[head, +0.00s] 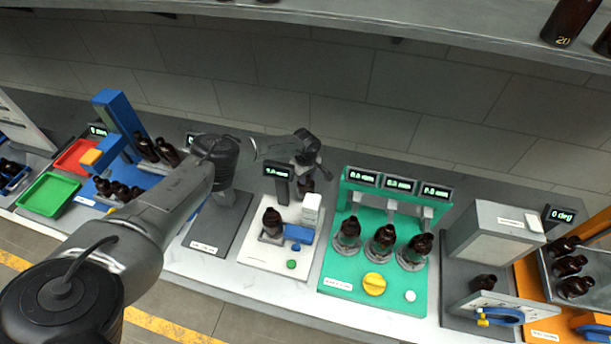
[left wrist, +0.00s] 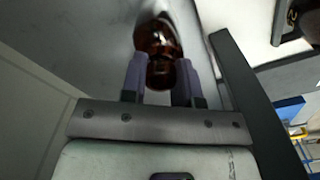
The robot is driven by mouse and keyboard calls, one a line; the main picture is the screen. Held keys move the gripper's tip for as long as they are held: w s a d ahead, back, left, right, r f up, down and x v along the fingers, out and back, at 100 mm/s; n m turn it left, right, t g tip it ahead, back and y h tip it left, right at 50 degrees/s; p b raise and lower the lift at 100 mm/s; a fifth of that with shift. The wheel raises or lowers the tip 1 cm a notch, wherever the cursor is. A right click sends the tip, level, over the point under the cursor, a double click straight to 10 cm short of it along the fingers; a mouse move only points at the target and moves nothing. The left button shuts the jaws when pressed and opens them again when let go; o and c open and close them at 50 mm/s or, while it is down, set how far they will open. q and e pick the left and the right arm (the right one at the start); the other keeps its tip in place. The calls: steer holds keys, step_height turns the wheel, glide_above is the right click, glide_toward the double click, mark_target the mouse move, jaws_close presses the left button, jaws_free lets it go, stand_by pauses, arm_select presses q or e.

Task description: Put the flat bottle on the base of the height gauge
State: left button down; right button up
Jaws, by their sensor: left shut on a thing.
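My left gripper (head: 307,172) reaches over the back of the bench, behind the white station. It is shut on an amber bottle (head: 307,187), which hangs below it and is partly hidden. In the left wrist view, the gripper (left wrist: 161,76) has one finger on each side of this brown bottle (left wrist: 158,40). I cannot tell from its outline whether it is the flat one. A dark grey base plate (head: 222,222) with a front label lies left of the white station and looks like the height gauge's base. My left arm hides much of that station. My right gripper is not in view.
The white station (head: 260,255) carries a bottle (head: 271,222), a blue slide and a display. A green station (head: 330,262) with several bottles stands to its right. A grey box station (head: 490,235) is farther right. A shelf (head: 400,25) runs overhead. The dark plate's visible front is bare.

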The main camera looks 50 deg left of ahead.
arm_select(q)
steer(key=shift+f, duration=0.2)
steer(key=c, duration=0.9)
jaws_free()
steer(key=shift+o, duration=0.2)
steer(key=shift+r, duration=0.1)
steer(key=shift+o, duration=0.4)
step_height(320, 180, up, 12)
steer(key=b, duration=0.1)
steer(key=shift+r, duration=0.15)
